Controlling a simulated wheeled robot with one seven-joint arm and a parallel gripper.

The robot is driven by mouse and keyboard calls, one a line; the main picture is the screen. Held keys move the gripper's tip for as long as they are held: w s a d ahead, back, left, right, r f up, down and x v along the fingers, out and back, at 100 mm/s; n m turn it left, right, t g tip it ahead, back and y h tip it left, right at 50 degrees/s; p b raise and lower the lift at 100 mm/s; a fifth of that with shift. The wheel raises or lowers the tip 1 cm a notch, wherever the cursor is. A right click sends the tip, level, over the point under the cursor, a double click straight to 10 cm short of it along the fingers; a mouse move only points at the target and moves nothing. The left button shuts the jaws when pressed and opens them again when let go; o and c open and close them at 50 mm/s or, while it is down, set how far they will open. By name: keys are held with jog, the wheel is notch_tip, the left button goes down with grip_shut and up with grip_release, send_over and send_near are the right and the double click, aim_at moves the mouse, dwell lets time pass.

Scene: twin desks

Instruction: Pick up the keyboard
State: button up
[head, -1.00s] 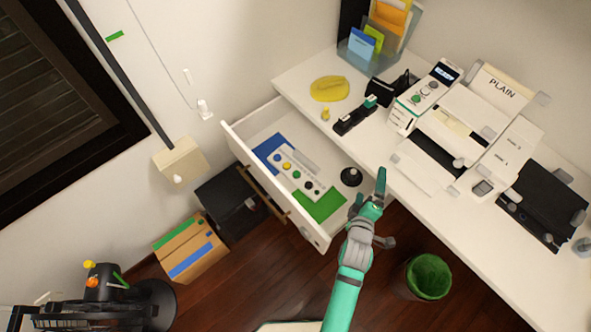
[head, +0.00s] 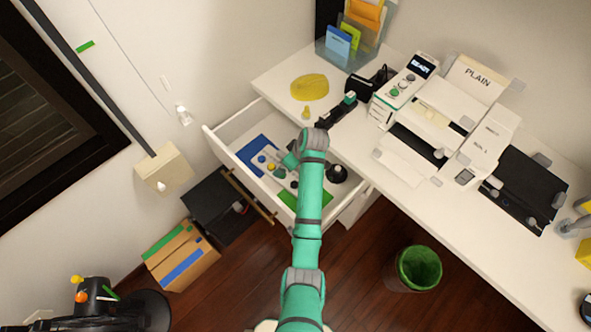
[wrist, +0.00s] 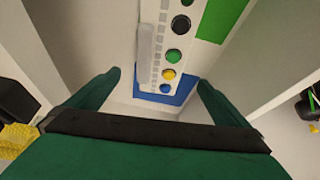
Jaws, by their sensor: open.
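The keyboard, a white slab with coloured round buttons and small grey keys, lies in the open drawer (head: 215,141). In the wrist view the keyboard (wrist: 171,40) runs from the top edge down between my finger tips, with black, green, yellow and blue buttons. In the head view my arm and hand hide part of it. My gripper (wrist: 158,79) is open and empty above the drawer, its two green fingers to either side of the keyboard's near end. I see no contact.
A blue sheet (head: 251,153) and a green sheet (head: 290,199) lie under the keyboard. A round black object (head: 337,173) sits in the drawer's right part. Drawer walls stand on both sides. The desk (head: 366,150) carries a printer (head: 440,115); a bin (head: 419,268) stands below.

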jog(key=shift+g, duration=0.3)
jog(key=x, duration=0.5)
jog(key=shift+a+f, duration=0.1)
jog(key=shift+a, duration=0.1)
jog(key=shift+d+x, duration=0.2)
jog(key=shift+x, duration=1.1)
jog(key=shift+d+x, duration=0.15)
jog(key=shift+x, duration=1.2)
jog(key=shift+s+f, duration=0.15)
jog(key=c, duration=1.3)
notch_tip(320, 180, up, 18)
